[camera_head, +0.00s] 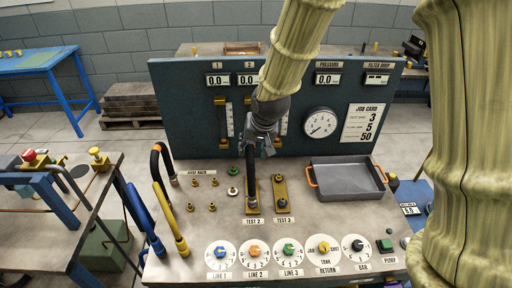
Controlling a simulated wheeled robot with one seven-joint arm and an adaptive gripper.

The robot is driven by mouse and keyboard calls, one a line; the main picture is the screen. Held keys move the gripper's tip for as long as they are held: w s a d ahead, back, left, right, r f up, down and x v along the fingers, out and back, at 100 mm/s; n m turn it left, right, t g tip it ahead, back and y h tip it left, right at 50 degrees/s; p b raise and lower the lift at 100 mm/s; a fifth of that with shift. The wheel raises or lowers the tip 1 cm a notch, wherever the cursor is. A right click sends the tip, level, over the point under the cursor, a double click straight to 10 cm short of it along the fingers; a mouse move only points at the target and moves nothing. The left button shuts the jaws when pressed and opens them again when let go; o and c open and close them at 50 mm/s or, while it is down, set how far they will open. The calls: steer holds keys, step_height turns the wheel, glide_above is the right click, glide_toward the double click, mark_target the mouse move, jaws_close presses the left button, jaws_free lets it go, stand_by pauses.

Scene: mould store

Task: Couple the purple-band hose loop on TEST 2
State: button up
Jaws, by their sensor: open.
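My gripper (261,141) points down above the TEST 2 station, its fingers open around or just beside the top of a black hose loop (250,178). The loop stands upright, seen nearly edge-on, with its near end at the yellow TEST 2 plate (252,207). I cannot make out a purple band on it; the gripper hides its top. Whether its ends are seated cannot be told. The TEST 3 plate (281,194), to the right, carries no hose.
A hose rack with small fittings and black, yellow (171,222) and blue (146,220) hose loops is at the left. A grey tray (347,179) stands right of TEST 3. Dials (255,252) line the front edge. The gauge panel (190,125) rises behind.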

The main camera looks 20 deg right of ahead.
steer(key=d+v, duration=0.1)
steer(key=v, duration=1)
steer(key=shift+s+r, duration=0.3)
steer(key=shift+d, duration=0.1)
steer(key=shift+r, duration=0.1)
